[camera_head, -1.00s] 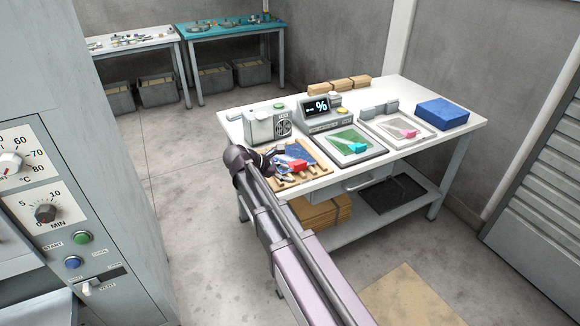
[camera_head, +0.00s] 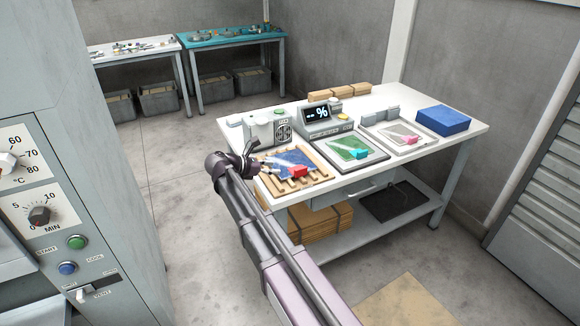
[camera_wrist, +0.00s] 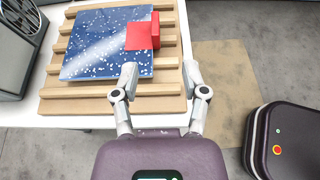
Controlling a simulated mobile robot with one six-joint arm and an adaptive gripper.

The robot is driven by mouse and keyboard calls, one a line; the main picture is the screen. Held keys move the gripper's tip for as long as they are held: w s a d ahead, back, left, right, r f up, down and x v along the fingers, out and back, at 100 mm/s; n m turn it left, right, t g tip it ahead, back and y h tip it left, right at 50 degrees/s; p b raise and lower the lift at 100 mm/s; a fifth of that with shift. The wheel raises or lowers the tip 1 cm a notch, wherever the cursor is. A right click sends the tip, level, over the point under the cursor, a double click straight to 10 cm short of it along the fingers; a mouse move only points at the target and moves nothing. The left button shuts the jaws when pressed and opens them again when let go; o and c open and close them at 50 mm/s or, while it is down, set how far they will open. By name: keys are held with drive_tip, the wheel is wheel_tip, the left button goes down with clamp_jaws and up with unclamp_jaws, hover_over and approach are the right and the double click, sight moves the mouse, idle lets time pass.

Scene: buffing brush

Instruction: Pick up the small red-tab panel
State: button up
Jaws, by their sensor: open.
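The red-tab panel is a blue speckled square (camera_wrist: 95,48) with a red tab (camera_wrist: 142,36) on its right edge, lying on a slatted wooden rack (camera_wrist: 165,105). In the head view the panel (camera_head: 283,162) and its red tab (camera_head: 299,171) show on the rack (camera_head: 318,178) at the table's front left. My gripper (camera_wrist: 160,72) is open and empty, its fingers apart. In the wrist view the fingertips appear just below the tab, at the panel's near right corner. In the head view my gripper (camera_head: 250,158) is at the rack's left edge. I cannot tell its height above the rack.
The white table (camera_head: 455,127) also holds a grey machine (camera_head: 266,129), a percent display unit (camera_head: 322,118), a green panel with a cyan tab (camera_head: 347,146), a panel with a pink tab (camera_head: 401,134) and a blue box (camera_head: 442,117). A control cabinet (camera_head: 60,120) stands left.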

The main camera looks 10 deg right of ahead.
sight(300, 169)
drive_tip(key=b+x, duration=0.2)
drive_tip(key=x, duration=0.4)
drive_tip(key=shift+f, duration=0.2)
drive_tip(key=shift+w+d+f, duration=0.1)
drive_tip(key=shift+w+d, duration=0.15)
drive_tip(key=shift+d, duration=0.35)
drive_tip(key=shift+b, duration=0.3)
drive_tip(key=b+x, duration=0.1)
drive_tip(key=x, duration=0.3)
drive_tip(key=shift+w+a+f+b, duration=0.15)
drive_tip(key=shift+w+f+b, duration=0.1)
drive_tip(key=shift+b, duration=0.15)
drive_tip(key=shift+w+d+f, duration=0.1)
drive_tip(key=shift+d+f, duration=0.05)
drive_tip(key=shift+d, duration=0.4)
clamp_jaws()
